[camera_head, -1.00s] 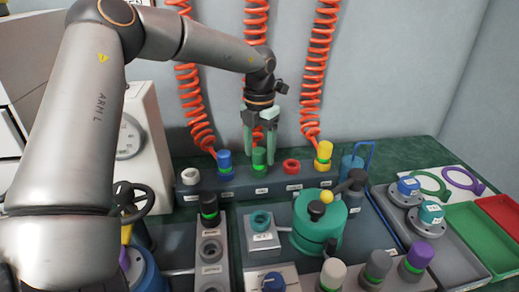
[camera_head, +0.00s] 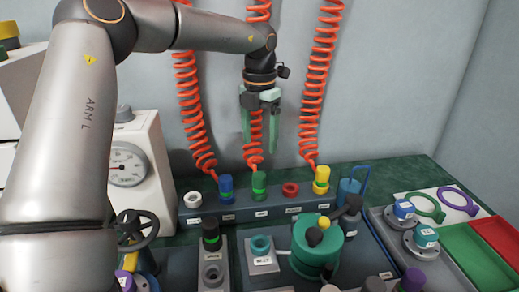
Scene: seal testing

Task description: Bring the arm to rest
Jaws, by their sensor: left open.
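My left arm comes in from the left and reaches across the top of the view. My left gripper (camera_head: 260,143) points down above the green plug (camera_head: 259,187) in the grey connector strip (camera_head: 232,205). Its two green fingers are spread apart with nothing held between them. The middle orange coiled hose (camera_head: 255,160) shows between and behind the fingers. The fingertips are apart from the green plug, with a gap below them. My right gripper is not in view.
The strip also holds a blue plug (camera_head: 226,187), a red ring (camera_head: 290,189) and a yellow plug (camera_head: 322,180). A teal pot (camera_head: 316,252) stands in front. A gauge box (camera_head: 135,170) and handwheel (camera_head: 133,228) are at left. Green (camera_head: 470,255) and red (camera_head: 500,237) trays lie at right.

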